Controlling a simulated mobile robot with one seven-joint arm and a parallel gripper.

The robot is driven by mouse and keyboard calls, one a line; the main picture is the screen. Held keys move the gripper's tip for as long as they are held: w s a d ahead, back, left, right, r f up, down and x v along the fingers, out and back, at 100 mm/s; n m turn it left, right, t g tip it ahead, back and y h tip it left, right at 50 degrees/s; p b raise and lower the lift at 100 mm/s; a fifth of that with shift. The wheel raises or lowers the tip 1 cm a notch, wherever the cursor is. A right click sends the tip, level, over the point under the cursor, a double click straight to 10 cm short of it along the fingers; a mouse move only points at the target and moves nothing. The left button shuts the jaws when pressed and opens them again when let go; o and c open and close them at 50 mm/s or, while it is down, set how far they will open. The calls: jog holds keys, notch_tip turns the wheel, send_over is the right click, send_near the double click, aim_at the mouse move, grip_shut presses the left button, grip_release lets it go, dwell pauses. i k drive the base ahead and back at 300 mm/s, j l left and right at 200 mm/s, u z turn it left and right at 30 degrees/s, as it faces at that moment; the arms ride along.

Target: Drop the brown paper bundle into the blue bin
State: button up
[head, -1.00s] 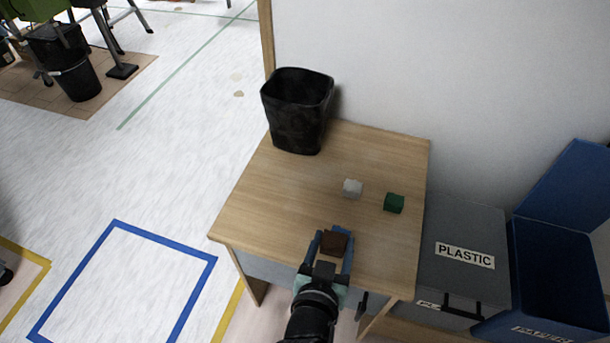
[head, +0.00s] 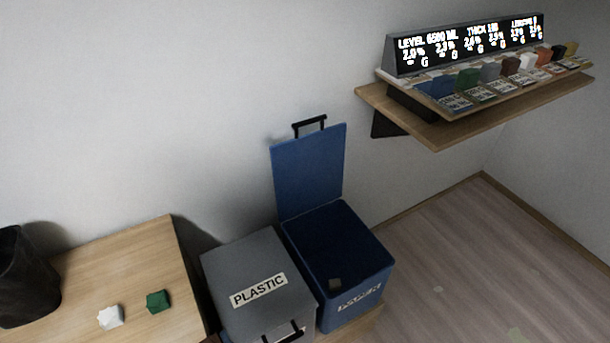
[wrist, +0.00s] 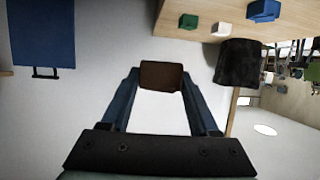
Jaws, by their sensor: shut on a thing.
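The brown paper bundle (wrist: 162,77) is a small dark brown block held between the fingertips of my gripper (wrist: 161,84) in the wrist view. The gripper is shut on it, with pale wall behind. The blue bin (head: 358,238) stands at centre right in the head view, with its lid (head: 308,172) raised against the wall. A small greyish piece (head: 335,284) lies inside the bin. The raised lid also shows upside down at the upper left of the wrist view (wrist: 42,32).
The grey PLASTIC bin (head: 232,262) stands left of the blue bin. The wooden table (head: 130,255) holds a white block (head: 110,317), a green block (head: 158,301) and a black basket (head: 24,275). A wall shelf (head: 440,138) with a display and several samples juts out at upper right.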

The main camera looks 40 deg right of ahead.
aim_at(333, 266)
jog(key=l+u, duration=0.2)
jog(key=l, duration=1.3)
jog(key=k+l+u, duration=0.2)
jog(key=l, duration=1.3)
jog(key=i, duration=0.1)
